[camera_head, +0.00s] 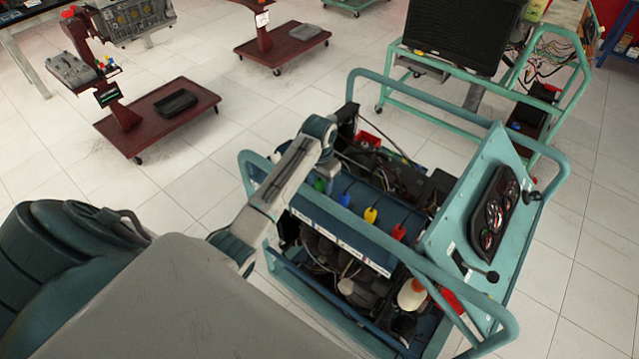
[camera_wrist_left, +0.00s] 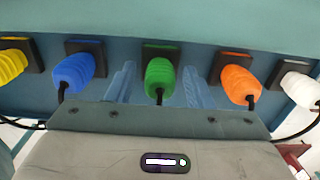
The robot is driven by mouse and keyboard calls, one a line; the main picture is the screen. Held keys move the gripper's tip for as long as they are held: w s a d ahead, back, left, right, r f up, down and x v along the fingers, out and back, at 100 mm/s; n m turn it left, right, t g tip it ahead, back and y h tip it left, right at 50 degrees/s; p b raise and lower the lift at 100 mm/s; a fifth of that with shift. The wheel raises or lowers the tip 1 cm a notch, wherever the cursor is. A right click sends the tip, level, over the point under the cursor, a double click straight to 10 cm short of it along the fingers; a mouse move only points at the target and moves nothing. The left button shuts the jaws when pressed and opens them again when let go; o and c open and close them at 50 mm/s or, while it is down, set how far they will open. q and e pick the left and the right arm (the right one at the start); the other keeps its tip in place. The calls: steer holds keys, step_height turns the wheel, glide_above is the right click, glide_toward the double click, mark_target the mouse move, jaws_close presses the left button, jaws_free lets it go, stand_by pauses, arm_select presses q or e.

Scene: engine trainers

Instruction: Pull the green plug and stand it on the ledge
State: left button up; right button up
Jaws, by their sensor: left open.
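The green plug (camera_wrist_left: 160,76) sits in a dark square socket on a blue panel, its black cord hanging toward my gripper. It also shows in the head view (camera_head: 319,185), just below my wrist. My left gripper (camera_wrist_left: 158,88) is open, with one pale blue finger on each side of the green plug; I see a gap on both sides. In the head view the left gripper (camera_head: 326,163) is partly hidden by its own wrist. A long blue top with a pale labelled front edge (camera_head: 345,243) runs along the engine; I cannot tell if this is the ledge. My right gripper is not in view.
Neighbouring plugs are blue (camera_wrist_left: 74,72) and orange (camera_wrist_left: 239,80), close outside the fingers, then yellow (camera_wrist_left: 11,66) and white (camera_wrist_left: 300,88). A teal tube frame (camera_head: 420,95) and a gauge panel (camera_head: 490,210) surround the engine.

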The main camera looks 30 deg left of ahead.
mark_target(319, 179)
arm_select(q)
steer(key=shift+p, duration=0.35)
stand_by(0.6)
jaws_close()
steer(key=shift+r, duration=0.1)
steer(key=shift+r, duration=2.9)
